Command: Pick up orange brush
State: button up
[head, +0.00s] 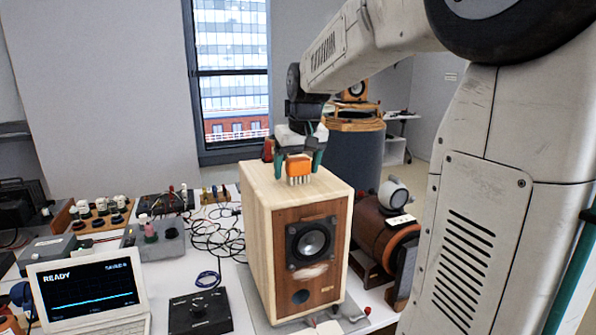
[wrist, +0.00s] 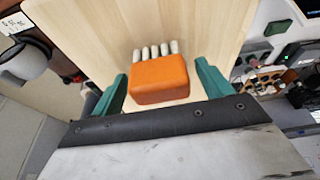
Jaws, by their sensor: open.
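The orange brush (head: 299,168) is on top of the wooden speaker cabinet (head: 262,216), with its pale bristles toward the front edge. In the wrist view the brush (wrist: 159,80) lies between the two green fingers, its bristles pointing away from my gripper. My gripper (head: 296,160) is open, with one green finger on each side of the brush. The cabinet top (wrist: 90,35) shows bare around the brush.
A display reading READY (head: 88,287) and a black box (head: 199,312) stand left of the cabinet. Tangled cables (head: 218,238) lie on the table.

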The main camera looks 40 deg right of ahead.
aim_at(297, 158)
jog(key=c, duration=1.1)
jog(key=shift+o, duration=0.2)
jog(key=shift+r, duration=0.1)
jog(key=shift+r, duration=0.55)
notch_tip(297, 158, up, 2)
jog(key=shift+r, duration=0.2)
jog(key=s+a, duration=0.3)
jog(key=s, duration=0.4)
jog(key=s+a+r, duration=0.1)
jog(key=s+a, duration=0.3)
jog(key=s, duration=0.3)
jog(key=shift+s+r, duration=0.15)
jog(key=shift+s, duration=0.05)
jog(key=shift+o, duration=0.4)
jog(key=shift+w+a, duration=0.1)
